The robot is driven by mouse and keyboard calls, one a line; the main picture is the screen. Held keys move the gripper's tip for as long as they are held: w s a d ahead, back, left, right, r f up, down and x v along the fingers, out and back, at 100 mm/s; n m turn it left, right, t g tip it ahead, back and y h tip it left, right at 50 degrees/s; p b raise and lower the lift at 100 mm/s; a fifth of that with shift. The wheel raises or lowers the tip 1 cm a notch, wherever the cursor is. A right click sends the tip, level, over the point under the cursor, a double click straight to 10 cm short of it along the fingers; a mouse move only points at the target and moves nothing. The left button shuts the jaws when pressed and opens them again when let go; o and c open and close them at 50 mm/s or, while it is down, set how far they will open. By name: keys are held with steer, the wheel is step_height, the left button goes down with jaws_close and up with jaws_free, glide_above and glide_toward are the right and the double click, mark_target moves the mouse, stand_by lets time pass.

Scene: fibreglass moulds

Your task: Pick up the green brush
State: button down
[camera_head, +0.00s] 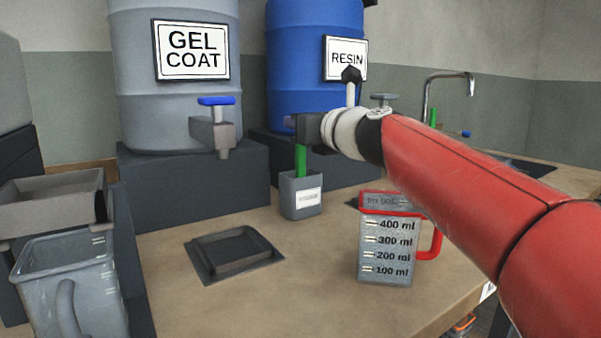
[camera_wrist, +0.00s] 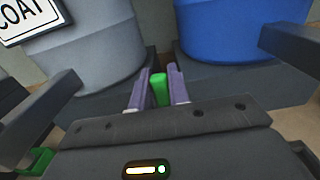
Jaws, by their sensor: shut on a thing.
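The green brush (camera_head: 300,160) stands upright, its lower end hidden in a small grey holder (camera_head: 288,200) with a white label. My gripper (camera_head: 297,125) is at the top of the brush, above the holder, and is shut on it. In the wrist view the green handle (camera_wrist: 159,88) is between the two purple fingertips of my gripper (camera_wrist: 160,86). The bristles are not visible.
A grey gel coat drum (camera_head: 160,110) and a blue resin drum (camera_head: 300,85) stand behind on dark blocks. A measuring jug (camera_head: 385,255) with a red handle and a shallow dark tray (camera_head: 235,252) are on the bench. Grey containers (camera_head: 60,262) are at left.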

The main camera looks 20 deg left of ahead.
step_height(320, 180, up, 6)
steer(key=p, duration=0.3)
steer(key=shift+f, duration=0.2)
steer(key=shift+r, duration=2.2)
